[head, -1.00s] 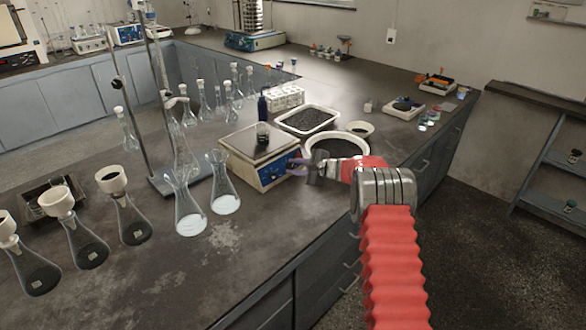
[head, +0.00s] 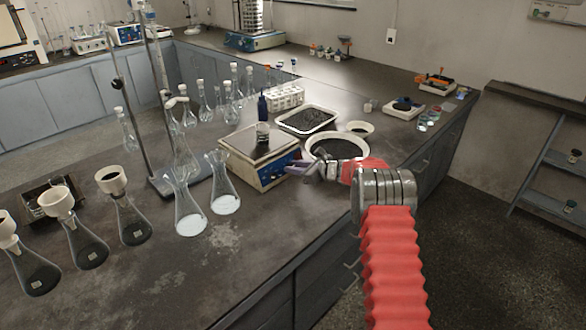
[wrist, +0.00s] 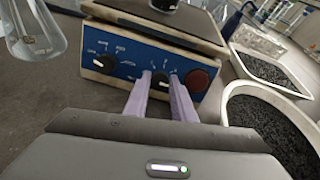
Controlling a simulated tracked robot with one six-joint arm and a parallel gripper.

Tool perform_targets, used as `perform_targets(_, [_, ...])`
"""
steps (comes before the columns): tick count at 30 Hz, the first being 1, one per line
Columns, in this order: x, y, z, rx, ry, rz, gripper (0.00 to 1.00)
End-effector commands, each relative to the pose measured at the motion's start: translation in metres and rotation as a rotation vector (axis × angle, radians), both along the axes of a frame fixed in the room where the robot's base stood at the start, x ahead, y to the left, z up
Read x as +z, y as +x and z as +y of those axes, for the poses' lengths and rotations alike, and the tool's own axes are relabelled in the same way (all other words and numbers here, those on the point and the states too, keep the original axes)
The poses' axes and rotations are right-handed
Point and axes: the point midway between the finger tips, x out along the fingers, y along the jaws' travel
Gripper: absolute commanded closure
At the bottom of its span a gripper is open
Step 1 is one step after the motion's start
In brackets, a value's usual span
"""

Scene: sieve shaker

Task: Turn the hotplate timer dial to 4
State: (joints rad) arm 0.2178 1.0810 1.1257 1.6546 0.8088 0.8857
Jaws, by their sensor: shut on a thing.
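The hotplate (head: 240,166) stands on the bench in the head view, with a blue front panel (wrist: 128,58) that fills the top of the wrist view. The panel has a black dial on the left (wrist: 104,63), a second black dial (wrist: 160,82) in the middle, and a round red control (wrist: 196,80) on the right. My gripper (wrist: 160,77) is shut on the middle dial, with one pale purple finger on each side. In the head view my gripper (head: 294,168) reaches the panel's right end. The dial's pointer and the numbers are too small to read.
A white bowl of dark grains (wrist: 235,95) and a tray of grains (head: 332,113) lie close on the right. Two flasks (head: 188,210) stand to the left.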

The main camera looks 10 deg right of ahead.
Motion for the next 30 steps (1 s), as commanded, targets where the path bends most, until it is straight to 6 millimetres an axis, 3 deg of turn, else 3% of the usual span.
perform_targets(1, [-0.0121,-0.0039,-0.0044,-0.009,0.001,0.022,0.99])
perform_targets(14, [-0.0122,-0.0040,-0.0045,-0.012,0.010,0.028,0.99])
perform_targets(15, [-0.0120,-0.0040,-0.0045,-0.012,0.010,0.028,0.75])
perform_targets(22, [-0.0069,-0.0023,-0.0021,-0.009,0.012,0.021,0.59])
perform_targets(30, [-0.0040,-0.0018,-0.0009,-0.007,0.012,0.016,0.58])
